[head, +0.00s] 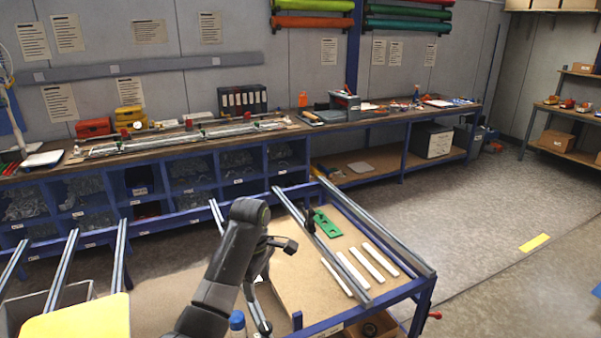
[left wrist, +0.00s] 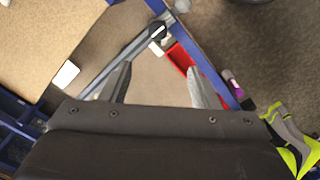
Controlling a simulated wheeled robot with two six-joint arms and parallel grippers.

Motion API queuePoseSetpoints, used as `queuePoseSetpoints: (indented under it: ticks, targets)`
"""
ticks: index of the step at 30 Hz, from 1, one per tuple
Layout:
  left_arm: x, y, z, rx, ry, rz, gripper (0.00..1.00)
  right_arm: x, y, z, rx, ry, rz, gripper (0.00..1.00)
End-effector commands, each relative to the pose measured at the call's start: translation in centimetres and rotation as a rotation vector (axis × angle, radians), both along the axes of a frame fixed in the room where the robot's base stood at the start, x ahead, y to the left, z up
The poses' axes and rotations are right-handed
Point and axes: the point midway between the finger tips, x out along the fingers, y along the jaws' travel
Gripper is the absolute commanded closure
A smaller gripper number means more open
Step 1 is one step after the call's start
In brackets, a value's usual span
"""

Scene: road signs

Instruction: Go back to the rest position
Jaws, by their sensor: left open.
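My left gripper (head: 281,252) is at the end of the dark arm that comes up from the bottom of the head view. It hangs above the left part of a blue-framed work table (head: 408,292). In the left wrist view, the two grey fingers of the left gripper (left wrist: 155,82) stand apart with nothing held between them. The right gripper does not show in either view.
A green perforated plate (head: 327,224) and several pale strips (head: 352,270) lie on the table, near metal rails (head: 372,226). A yellow panel (head: 80,318) is at the lower left. A long workbench (head: 290,133) lines the back wall.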

Motion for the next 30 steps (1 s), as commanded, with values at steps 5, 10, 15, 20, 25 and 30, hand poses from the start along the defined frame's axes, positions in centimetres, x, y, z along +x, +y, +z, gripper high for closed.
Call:
queuePoseSetpoints:
  ticks: [5,10,15,20,25,30]
  targets:
    - [-3.4,3.1,-5.6,-0.013,-0.034,-0.128,0.44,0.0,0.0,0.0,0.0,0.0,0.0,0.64]
    - [-8.1,6.3,-10.2,-0.004,-0.087,-0.287,0.44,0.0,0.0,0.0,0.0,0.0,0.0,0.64]
    - [-13.8,9.4,-13.6,0.03,-0.134,-0.446,0.44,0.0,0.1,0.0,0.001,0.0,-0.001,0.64]
    - [-19.8,12.0,-15.4,0.083,-0.167,-0.602,0.44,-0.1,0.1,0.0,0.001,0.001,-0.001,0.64]
    - [-26.5,14.3,-15.8,0.156,-0.189,-0.776,0.44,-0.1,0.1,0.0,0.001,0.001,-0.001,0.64]
    - [-32.1,15.8,-14.8,0.227,-0.195,-0.934,0.44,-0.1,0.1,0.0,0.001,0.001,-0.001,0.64]
